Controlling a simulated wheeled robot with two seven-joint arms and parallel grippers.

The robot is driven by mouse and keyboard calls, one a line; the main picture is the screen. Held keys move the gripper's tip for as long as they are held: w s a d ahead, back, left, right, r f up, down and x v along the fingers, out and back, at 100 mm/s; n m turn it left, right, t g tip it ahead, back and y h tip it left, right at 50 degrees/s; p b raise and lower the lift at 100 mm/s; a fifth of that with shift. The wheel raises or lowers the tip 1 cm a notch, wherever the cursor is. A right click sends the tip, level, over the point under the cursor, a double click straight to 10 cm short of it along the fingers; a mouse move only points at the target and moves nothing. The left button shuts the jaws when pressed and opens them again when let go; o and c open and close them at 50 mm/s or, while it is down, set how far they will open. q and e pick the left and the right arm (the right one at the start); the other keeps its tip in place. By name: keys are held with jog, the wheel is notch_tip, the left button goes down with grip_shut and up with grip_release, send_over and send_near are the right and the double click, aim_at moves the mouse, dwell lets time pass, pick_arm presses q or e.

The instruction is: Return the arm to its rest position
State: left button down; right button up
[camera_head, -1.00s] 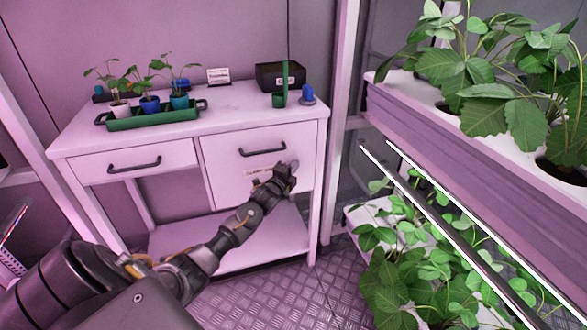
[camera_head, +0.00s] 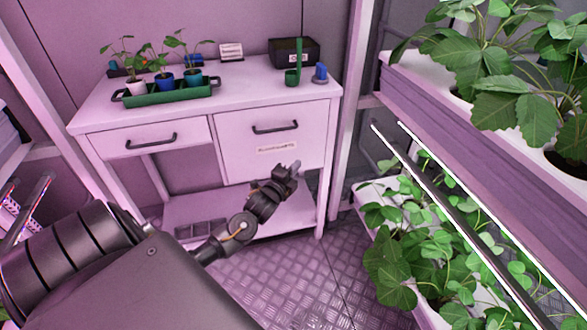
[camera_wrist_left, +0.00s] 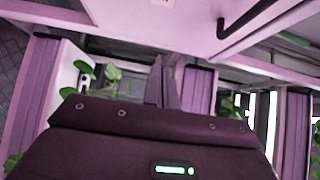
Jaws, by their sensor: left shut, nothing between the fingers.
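My left arm comes in from the lower left in the head view. Its gripper (camera_head: 290,170) is shut and empty, in front of the desk's right drawer (camera_head: 272,142), near the drawer's lower edge. The gripper's closed fingers (camera_wrist_left: 161,88) also show in the left wrist view, pointing up the picture with nothing held. A dark drawer handle (camera_wrist_left: 245,18) shows at the top right of that view. I cannot tell the gap between the fingers and the drawer. My right gripper is in neither view.
The pink desk (camera_head: 245,93) carries a green tray (camera_head: 170,97) with several potted plants, a black box (camera_head: 293,53), a green cup (camera_head: 292,77) and a blue item (camera_head: 321,72). A plant rack (camera_head: 440,95) stands at the right. The metal floor (camera_head: 285,275) is clear.

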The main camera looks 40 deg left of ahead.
pick_arm(q)
jog(key=shift+s, duration=0.45)
